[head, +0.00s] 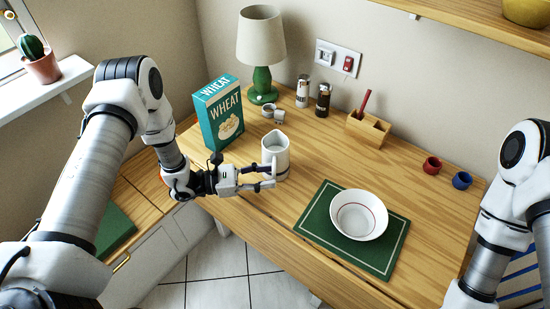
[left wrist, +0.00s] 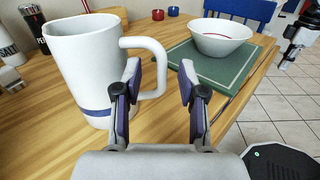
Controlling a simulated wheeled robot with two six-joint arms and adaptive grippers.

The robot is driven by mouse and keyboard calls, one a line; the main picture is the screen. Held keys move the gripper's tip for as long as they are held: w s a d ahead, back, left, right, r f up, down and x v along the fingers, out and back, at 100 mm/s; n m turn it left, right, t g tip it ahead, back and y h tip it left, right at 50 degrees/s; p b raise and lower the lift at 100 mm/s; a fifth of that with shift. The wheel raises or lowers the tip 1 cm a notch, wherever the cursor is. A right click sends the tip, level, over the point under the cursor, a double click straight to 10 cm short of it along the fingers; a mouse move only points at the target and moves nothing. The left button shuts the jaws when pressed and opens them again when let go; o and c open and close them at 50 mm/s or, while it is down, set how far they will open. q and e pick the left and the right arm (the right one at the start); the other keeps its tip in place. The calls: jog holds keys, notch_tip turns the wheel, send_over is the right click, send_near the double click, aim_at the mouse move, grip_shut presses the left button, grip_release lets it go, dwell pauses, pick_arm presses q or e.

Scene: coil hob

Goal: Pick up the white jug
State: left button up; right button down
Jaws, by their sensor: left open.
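The white jug (head: 276,152) stands upright on the wooden table, near its front edge. In the left wrist view the jug (left wrist: 85,70) fills the left side, with a blue band low on its body and its handle towards the right. My left gripper (head: 268,177) is open beside the jug on the handle side. In the left wrist view the outer part of the handle shows between the two fingertips (left wrist: 160,82); contact cannot be told. A white and black part, likely my right gripper (left wrist: 297,38), shows small at the right edge there; its fingers are unclear.
A green placemat (head: 315,222) with a white bowl (head: 359,215) lies right of the jug. A teal wheat box (head: 218,112), a green lamp (head: 262,82), shakers (head: 323,100) and a wooden holder (head: 368,128) stand behind. Red (head: 432,165) and blue (head: 462,180) cups stand right.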

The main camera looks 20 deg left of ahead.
pick_arm(q)
jog(key=shift+w+d, duration=0.3)
jog(key=shift+d, duration=0.35)
jog(key=shift+w+d, duration=0.15)
jog(key=shift+d, duration=0.4)
jog(key=shift+a, duration=0.1)
grip_shut()
pick_arm(e)
jog(key=shift+r, duration=0.4)
pick_arm(q)
jog(key=shift+r, duration=0.15)
